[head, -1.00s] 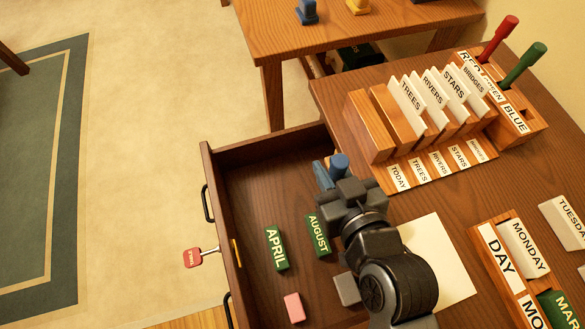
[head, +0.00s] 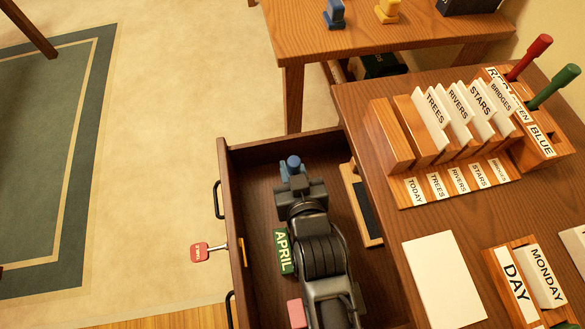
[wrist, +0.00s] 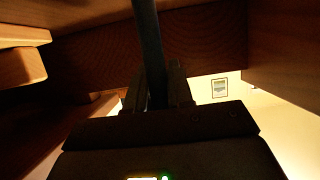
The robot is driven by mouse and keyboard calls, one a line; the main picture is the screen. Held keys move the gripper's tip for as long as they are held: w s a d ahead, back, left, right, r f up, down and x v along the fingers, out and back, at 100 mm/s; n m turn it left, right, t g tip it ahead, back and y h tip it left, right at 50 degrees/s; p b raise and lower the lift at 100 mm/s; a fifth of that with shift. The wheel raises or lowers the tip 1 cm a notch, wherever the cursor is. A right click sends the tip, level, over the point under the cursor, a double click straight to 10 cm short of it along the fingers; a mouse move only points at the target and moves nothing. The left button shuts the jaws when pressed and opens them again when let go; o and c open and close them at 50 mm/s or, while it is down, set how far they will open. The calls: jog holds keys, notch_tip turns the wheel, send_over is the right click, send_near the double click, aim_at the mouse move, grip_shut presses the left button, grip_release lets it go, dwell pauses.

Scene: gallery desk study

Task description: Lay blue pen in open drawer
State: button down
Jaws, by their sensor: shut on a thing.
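The blue pen (head: 293,162) is held in my gripper (head: 294,174), over the far part of the open drawer (head: 258,190). Its blue top shows above the jaws in the head view; its lower part is hidden there. In the wrist view the pen (wrist: 149,40) is a dark shaft between the two fingers of my gripper (wrist: 154,88), running up out of the picture. My gripper is shut on it. I cannot tell whether the pen touches the drawer floor.
A green APRIL block (head: 282,252) and a pink block (head: 296,312) lie in the drawer. A key with a red tag (head: 201,252) sticks out of the drawer front. A wood-framed dark panel (head: 362,203) lies along the right. Red (head: 530,57) and green (head: 555,86) pens stand in the holder.

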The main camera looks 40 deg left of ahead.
jog(key=shift+f, duration=0.15)
jog(key=shift+f, duration=0.15)
jog(key=c, duration=1)
grip_release()
jog(key=shift+r, duration=0.35)
jog(key=v, duration=1.2)
jog(key=shift+f+p, duration=0.15)
jog(key=shift+p, duration=0.3)
